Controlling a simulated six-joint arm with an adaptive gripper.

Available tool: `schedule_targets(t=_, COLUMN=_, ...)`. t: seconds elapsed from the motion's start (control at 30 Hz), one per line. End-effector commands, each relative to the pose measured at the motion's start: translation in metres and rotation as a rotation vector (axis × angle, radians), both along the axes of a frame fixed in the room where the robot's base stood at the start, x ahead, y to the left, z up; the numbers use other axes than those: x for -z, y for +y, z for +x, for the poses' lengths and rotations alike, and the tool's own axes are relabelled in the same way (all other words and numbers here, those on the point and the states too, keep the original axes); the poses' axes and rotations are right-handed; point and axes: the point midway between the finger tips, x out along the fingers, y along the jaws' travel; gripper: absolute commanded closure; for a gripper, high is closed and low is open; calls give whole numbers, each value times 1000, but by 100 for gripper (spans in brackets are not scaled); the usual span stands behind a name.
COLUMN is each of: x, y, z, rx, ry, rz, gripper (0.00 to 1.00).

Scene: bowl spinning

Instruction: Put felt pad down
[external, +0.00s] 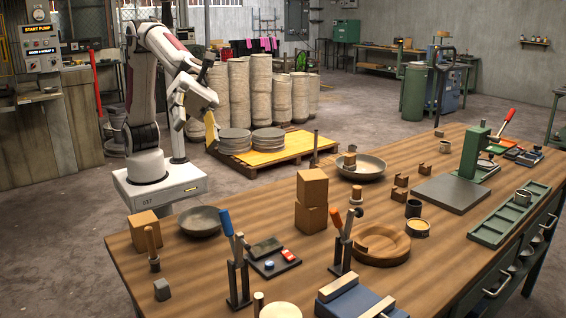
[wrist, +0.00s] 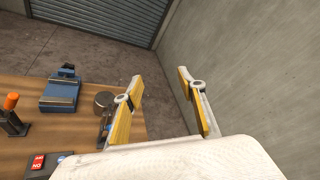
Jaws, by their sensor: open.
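My gripper (external: 211,130) is raised beside my base, behind the bench's far edge. In the wrist view its two yellow-lined fingers (wrist: 160,95) are spread apart with nothing between them. I cannot clearly identify the felt pad. A grey shallow bowl (external: 200,222) sits near the bench's left end. Another bowl (external: 361,168) stands near the far edge.
The wooden bench (external: 270,205) carries stacked tan blocks (external: 311,200), upright toggle clamps with orange (external: 336,222) and blue (external: 226,222) handles, a round wooden piece (external: 382,246), a blue vise (external: 360,300) and a green press (external: 474,150). A pallet with stacked discs (external: 268,140) stands behind.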

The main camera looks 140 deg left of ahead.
Motion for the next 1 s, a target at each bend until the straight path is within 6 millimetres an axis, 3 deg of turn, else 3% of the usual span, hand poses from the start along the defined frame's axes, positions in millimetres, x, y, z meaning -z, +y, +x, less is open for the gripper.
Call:
schedule_targets(t=0.3, x=57, y=-52, z=24, rx=325, ry=-128, rz=289, gripper=60)
schedule_targets(t=0.6, x=127, y=-92, z=22, rx=648, ry=-265, rz=514, gripper=60)
schedule_targets(t=0.8, x=178, y=-108, z=9, rx=859, ry=-356, rz=622, gripper=60)
schedule_targets(t=1.0, x=226, y=-104, z=-6, rx=1025, ry=-422, rz=672, gripper=60)
